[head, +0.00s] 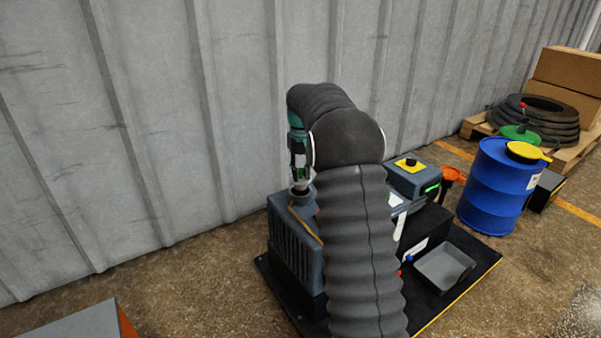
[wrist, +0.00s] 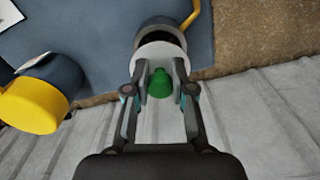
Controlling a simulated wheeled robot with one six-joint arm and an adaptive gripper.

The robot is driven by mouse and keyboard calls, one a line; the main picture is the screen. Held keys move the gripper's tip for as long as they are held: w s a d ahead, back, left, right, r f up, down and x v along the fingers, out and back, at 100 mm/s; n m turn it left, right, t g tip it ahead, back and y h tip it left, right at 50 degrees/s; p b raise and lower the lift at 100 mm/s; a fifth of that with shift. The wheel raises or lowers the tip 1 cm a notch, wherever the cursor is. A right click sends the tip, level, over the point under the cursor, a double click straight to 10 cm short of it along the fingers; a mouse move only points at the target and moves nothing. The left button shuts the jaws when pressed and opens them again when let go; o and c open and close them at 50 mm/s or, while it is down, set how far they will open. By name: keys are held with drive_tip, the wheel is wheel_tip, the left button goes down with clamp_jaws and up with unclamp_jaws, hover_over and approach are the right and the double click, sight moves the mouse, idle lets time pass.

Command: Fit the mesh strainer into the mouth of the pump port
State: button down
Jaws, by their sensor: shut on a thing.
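My gripper (wrist: 161,88) is shut on the green knob (wrist: 160,84) of the mesh strainer in the wrist view. A pale round part (wrist: 150,55), apparently the strainer's rim, lies just past the fingertips. The dark round pump port (wrist: 160,24) is beyond it and partly covered. I cannot tell whether the strainer touches the port or sits in it. In the head view my gripper (head: 299,165) points down just above the port (head: 301,194) on the grey-blue pump (head: 290,240). The strainer cannot be made out there, and my arm hides part of the pump.
A yellow-capped dark cylinder (wrist: 38,102) and a yellow bar (wrist: 191,14) show near the port. The corrugated wall (head: 200,110) stands close behind the pump. To the right are a grey tray (head: 444,267), an orange funnel (head: 452,175) and a blue drum (head: 493,187).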

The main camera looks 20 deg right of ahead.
sight(301, 179)
drive_tip(key=shift+f+b, duration=0.75)
drive_tip(key=shift+f, duration=0.9)
drive_tip(key=shift+f, duration=0.25)
drive_tip(key=c, duration=0.9)
unclamp_jaws()
drive_tip(key=shift+r, duration=0.1)
wheel_tip(301, 179, up, 12)
drive_tip(key=shift+f, duration=0.1)
